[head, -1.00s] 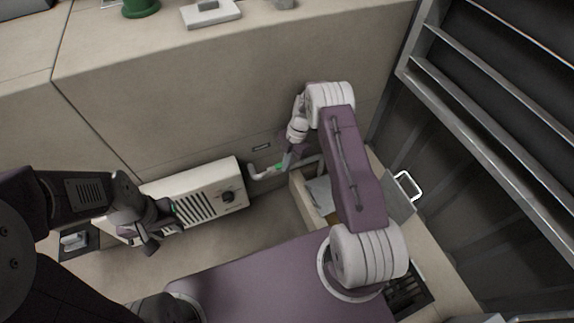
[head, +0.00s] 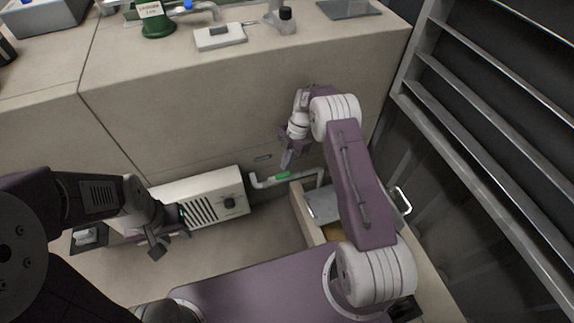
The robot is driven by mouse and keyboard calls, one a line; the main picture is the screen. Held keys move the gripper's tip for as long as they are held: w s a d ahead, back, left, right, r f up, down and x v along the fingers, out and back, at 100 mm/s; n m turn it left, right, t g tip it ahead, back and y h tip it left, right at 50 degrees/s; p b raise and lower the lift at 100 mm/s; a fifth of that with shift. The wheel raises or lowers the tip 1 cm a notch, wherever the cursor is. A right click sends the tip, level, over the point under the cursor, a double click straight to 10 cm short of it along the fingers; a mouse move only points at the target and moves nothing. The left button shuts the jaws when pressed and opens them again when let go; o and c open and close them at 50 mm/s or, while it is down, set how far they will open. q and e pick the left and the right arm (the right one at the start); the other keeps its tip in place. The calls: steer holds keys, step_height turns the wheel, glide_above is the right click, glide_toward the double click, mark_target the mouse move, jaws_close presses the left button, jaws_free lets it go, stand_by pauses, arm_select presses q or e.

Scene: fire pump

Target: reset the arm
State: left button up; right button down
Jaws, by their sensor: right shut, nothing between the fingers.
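My right arm, purple and white, reaches up over the middle of the view. Its gripper (head: 287,160) is shut and empty, pointing down in front of the beige counter's front, above the white pipe handle with a green band (head: 283,175). My left gripper (head: 168,245), dark grey, is at the lower left in front of the white heater-like box (head: 205,200). Its fingers look apart with nothing seen between them. It hides part of the box's left end.
An open drawer (head: 299,208) with a grey plate lies beside my right arm. Metal shelving (head: 480,90) stands at the right.

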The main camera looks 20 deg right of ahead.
stand_by(0.4)
steer(key=s+r+m+t+h, duration=0.2)
steer(key=s+r+m, duration=0.5)
steer(key=s+m, duration=0.4)
steer(key=s+r+m+t+h, duration=0.1)
steer(key=s+r+m, duration=0.6)
steer(key=s+m, duration=0.45)
step_height(320, 180, up, 37)
steer(key=p, duration=3.7)
steer(key=shift+d+m, duration=0.35)
steer(key=shift+w, duration=0.1)
